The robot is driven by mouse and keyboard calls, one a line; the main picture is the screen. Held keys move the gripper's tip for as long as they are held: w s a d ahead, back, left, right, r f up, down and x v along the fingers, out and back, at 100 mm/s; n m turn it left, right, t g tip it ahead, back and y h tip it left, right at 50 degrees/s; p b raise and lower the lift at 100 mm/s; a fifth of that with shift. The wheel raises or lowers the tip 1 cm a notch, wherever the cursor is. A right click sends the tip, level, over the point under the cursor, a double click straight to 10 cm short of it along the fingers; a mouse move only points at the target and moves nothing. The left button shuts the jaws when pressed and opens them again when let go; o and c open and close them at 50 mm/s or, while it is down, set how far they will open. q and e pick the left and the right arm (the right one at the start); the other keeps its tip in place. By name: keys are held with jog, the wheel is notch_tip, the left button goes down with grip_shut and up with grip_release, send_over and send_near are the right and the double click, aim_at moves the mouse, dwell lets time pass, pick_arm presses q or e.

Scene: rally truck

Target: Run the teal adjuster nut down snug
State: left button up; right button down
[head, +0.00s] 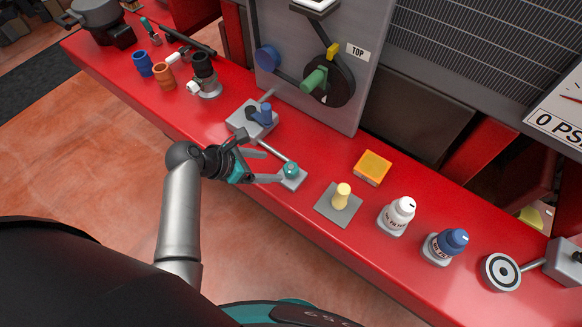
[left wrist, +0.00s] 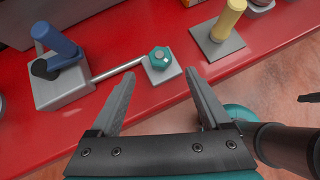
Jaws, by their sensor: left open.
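The teal adjuster nut (head: 291,170) sits on a small grey plate (head: 298,181) on the red bench. A thin rod (head: 272,151) runs from that plate to a grey block with a blue lever (head: 266,115). In the left wrist view the nut (left wrist: 160,58) is a faceted teal knob with a lighter mark on its side. My left gripper (head: 272,166) is open and empty. Its fingers are just short of the nut, and the nut lies beyond the gap between the fingertips (left wrist: 160,88) in the left wrist view. My right gripper is not in view.
A yellow peg (head: 341,196) on a grey plate and an orange block (head: 372,168) are right of the nut. A grey upright panel (head: 310,60) with a green handle rises behind.

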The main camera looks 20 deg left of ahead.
aim_at(290, 168)
pick_arm(q)
jog(key=b+x, duration=0.2)
jog(key=x, duration=0.8)
grip_shut()
dwell(0.5)
